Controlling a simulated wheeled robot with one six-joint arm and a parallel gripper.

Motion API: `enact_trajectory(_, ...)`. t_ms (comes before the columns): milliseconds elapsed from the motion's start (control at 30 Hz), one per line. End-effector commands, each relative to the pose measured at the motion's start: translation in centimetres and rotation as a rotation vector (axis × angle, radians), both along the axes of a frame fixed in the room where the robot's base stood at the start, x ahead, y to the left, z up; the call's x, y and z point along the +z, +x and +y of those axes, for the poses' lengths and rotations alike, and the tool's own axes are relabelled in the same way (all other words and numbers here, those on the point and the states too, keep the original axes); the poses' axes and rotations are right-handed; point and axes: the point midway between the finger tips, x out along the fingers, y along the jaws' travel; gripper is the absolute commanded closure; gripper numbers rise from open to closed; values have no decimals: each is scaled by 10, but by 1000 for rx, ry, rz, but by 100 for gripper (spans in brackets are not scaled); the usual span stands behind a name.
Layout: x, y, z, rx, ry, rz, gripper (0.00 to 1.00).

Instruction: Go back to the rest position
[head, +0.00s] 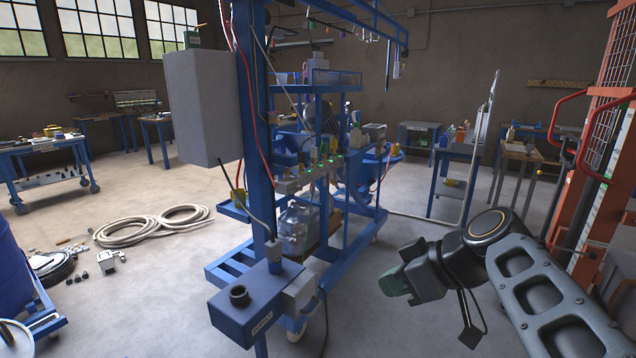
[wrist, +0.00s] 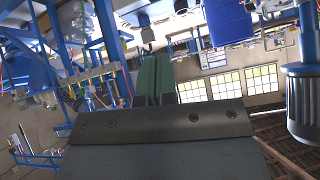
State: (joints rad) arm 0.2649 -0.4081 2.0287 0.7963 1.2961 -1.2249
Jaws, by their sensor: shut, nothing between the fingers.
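My gripper (head: 392,283) is at the end of my arm, right of the blue disperser mixer frame (head: 262,180) in the head view. Its green fingers point left toward the frame, with a gap of floor between in the picture. In the wrist view the two green fingers of my gripper (wrist: 154,80) lie side by side, shut and empty. The wrist view is turned over, with the windows and roof low in the picture. A row of valves with green lights (head: 320,172) runs along the mixer frame.
A blue box on a post (head: 262,300) stands at the front of the frame. An orange lift mast (head: 600,170) stands close on the right. Coiled hoses (head: 150,226) lie on the floor at left. A blue drum (head: 12,275) stands at the left edge. Workbenches line the back wall.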

Motion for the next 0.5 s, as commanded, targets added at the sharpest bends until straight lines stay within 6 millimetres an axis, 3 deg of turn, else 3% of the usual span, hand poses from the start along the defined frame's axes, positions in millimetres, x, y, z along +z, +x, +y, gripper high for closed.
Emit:
enact_trajectory(267,-30,0,-17,-257,-5,187,100)
enact_trajectory(500,-61,-17,-40,-610,-71,392,100)
